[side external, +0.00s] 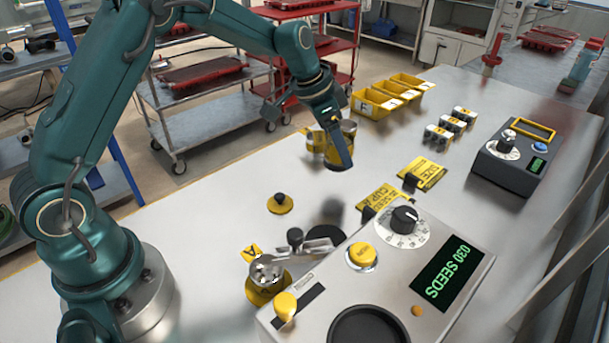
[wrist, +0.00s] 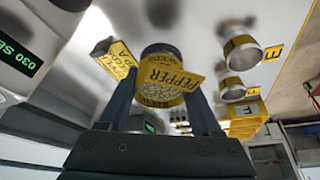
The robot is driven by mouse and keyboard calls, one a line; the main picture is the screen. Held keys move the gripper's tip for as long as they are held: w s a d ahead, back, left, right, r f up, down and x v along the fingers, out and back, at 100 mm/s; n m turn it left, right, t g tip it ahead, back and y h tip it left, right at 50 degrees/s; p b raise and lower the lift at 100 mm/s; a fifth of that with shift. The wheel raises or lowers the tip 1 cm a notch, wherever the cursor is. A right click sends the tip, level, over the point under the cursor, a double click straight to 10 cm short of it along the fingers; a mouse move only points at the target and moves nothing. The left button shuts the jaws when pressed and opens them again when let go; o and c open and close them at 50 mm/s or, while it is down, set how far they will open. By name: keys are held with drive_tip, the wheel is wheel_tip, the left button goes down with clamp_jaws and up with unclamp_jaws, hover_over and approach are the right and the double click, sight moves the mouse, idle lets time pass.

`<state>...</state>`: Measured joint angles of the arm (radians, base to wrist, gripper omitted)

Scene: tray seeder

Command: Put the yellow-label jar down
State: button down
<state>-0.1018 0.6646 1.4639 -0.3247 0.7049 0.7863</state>
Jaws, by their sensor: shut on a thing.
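The yellow-label jar (wrist: 162,94) is between the two fingers of my gripper in the wrist view. Its yellow label reads PEPPER and pale seeds show inside it. My gripper (side external: 338,152) is shut on this jar, above the bench in the side view. There the fingers partly cover a cluster of metal jars with yellow bands, so I cannot tell which outline is the held jar or whether it touches the bench. Two other yellow-banded jars, one nearer the top (wrist: 241,48) and one below it (wrist: 232,90), stand to the right in the wrist view.
A seed counter (side external: 455,283) reading 030 SEEDS fills the front. Yellow bins (side external: 372,103), small white-and-dark blocks (side external: 437,138) and a dark control box (side external: 500,168) stand farther back. Yellow signs (side external: 424,172) stand near the counter. Bare bench (side external: 215,205) lies left of my gripper.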

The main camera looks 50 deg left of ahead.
drive_tip(key=s+a+r, duration=0.3)
drive_tip(key=a+r, duration=0.2)
drive_tip(key=a, duration=0.2)
drive_tip(key=s+a+f+m+g+h, duration=0.15)
drive_tip(key=s+a+m, duration=0.3)
drive_tip(key=s, duration=0.45)
drive_tip(key=s+a+f+m+g+h, duration=0.1)
drive_tip(key=s+a+f+m+g, duration=0.15)
drive_tip(key=s+m, duration=0.45)
drive_tip(key=shift+n+t, duration=0.5)
drive_tip(key=shift+n, duration=0.35)
drive_tip(key=f, duration=0.2)
drive_tip(key=s+f, duration=0.1)
drive_tip(key=f, duration=0.1)
drive_tip(key=s+f, duration=0.1)
drive_tip(key=f, duration=0.1)
drive_tip(key=shift+s+a+f, duration=0.15)
drive_tip(key=shift+a+f, duration=0.15)
drive_tip(key=shift+f, duration=0.05)
drive_tip(key=shift+c, duration=0.4)
unclamp_jaws()
drive_tip(key=shift+f, duration=0.1)
